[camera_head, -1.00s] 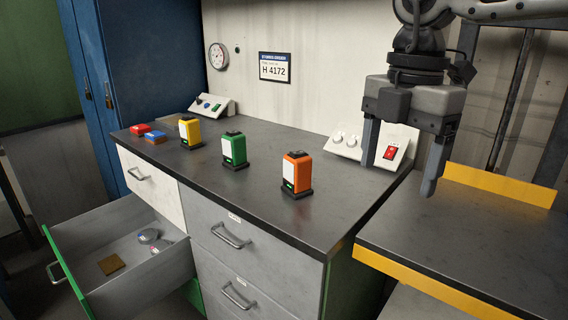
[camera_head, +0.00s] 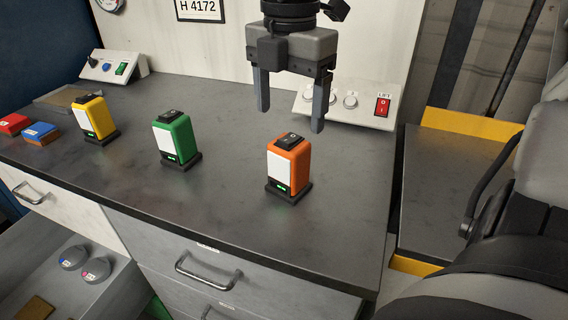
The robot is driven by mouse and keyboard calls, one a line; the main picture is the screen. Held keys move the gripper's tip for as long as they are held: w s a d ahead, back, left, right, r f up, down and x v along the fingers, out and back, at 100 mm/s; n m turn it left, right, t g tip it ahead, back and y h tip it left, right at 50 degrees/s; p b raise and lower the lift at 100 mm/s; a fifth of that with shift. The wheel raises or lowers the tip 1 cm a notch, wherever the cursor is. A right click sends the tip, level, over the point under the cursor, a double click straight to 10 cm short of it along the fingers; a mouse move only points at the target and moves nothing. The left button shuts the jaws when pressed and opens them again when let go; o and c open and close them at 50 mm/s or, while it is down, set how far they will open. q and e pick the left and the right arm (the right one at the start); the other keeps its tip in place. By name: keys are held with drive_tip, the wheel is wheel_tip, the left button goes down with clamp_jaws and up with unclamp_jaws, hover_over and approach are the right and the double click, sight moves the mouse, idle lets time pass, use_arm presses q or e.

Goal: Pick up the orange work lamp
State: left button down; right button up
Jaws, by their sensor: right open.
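The orange work lamp (camera_head: 288,163) stands upright on the dark countertop (camera_head: 235,220), toward its right side. It has a white front panel, a black top and a black base. My right gripper (camera_head: 290,115) hangs fingers-down above and just behind the lamp in the picture. Its two fingers are apart, with nothing between them, and it does not appear to touch the lamp. My left gripper is not in view.
A green lamp (camera_head: 177,138) and a yellow lamp (camera_head: 94,117) stand to the left. Red (camera_head: 13,124) and blue (camera_head: 41,133) blocks lie at far left. A switch panel (camera_head: 352,103) is behind the gripper. An open drawer (camera_head: 75,285) sits below left.

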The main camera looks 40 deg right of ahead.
sight(289, 158)
drive_tip(key=f, duration=1)
drive_tip(key=shift+w+d+f, duration=0.15)
drive_tip(key=shift+d+f, duration=0.05)
drive_tip(key=shift+f, duration=0.05)
drive_tip(key=shift+r, duration=0.1)
drive_tip(key=c, duration=1.3)
